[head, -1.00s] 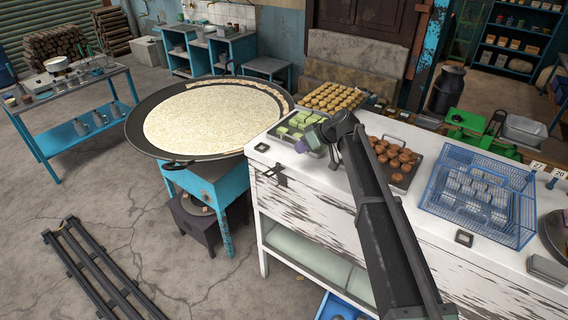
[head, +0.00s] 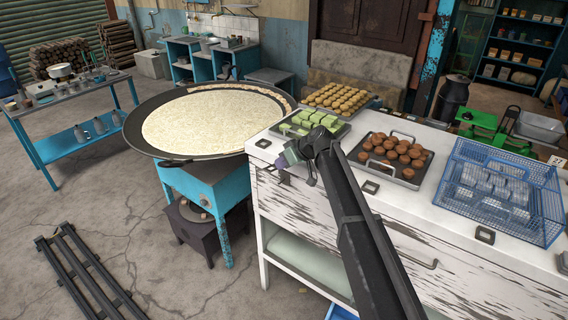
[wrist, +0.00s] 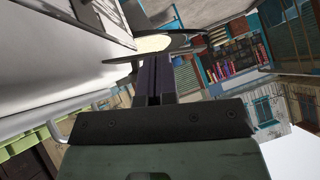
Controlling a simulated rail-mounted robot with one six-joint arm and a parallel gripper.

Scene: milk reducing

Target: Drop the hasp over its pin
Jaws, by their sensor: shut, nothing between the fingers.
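My gripper (head: 284,160) is at the front left corner of the white counter, its purple-grey fingers together and empty. In the wrist view the two fingers (wrist: 153,80) lie side by side with no object between them. A small dark metal fitting (head: 270,170), which looks like the hasp, is on the counter's front just below the top edge, partly behind my gripper. I cannot tell from the frames whether my fingers touch it. Its pin cannot be made out.
The white counter (head: 345,220) carries a tray of green blocks (head: 310,122), a tray of brown rounds (head: 392,155) and a blue wire basket (head: 500,190). A large round pan (head: 215,120) stands on a blue stove to the left.

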